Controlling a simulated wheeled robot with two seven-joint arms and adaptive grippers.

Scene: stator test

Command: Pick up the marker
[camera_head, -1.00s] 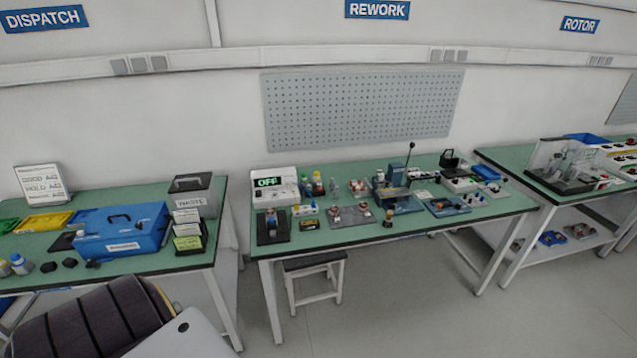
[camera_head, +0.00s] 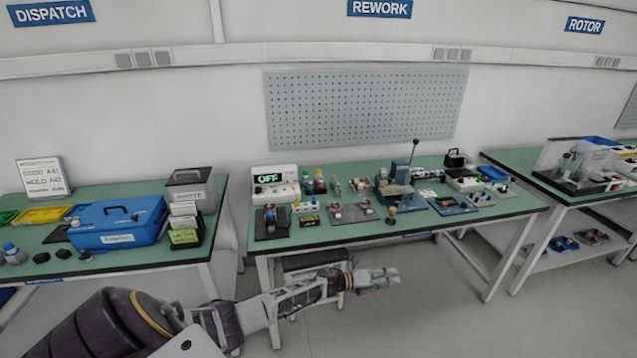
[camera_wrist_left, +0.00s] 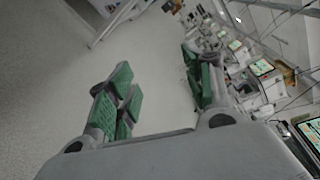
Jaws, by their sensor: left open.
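I cannot pick out a marker for certain among the small items on the rework bench (camera_head: 510,206). My left gripper (camera_head: 382,278) is open and empty. In the head view it is in front of the rework bench, pointing right, apart from the items on the bench. In the left wrist view the green-padded fingers (camera_wrist_left: 160,82) stand wide apart with only floor between them, and the bench items lie to the right. My right gripper is not in view.
A white box with an OFF display (camera_head: 275,184), small parts and a lever press (camera_head: 393,187) crowd the rework bench. A stool (camera_head: 312,262) stands at its front. A blue case (camera_head: 118,222) and a grey bin (camera_head: 190,190) are on the left bench.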

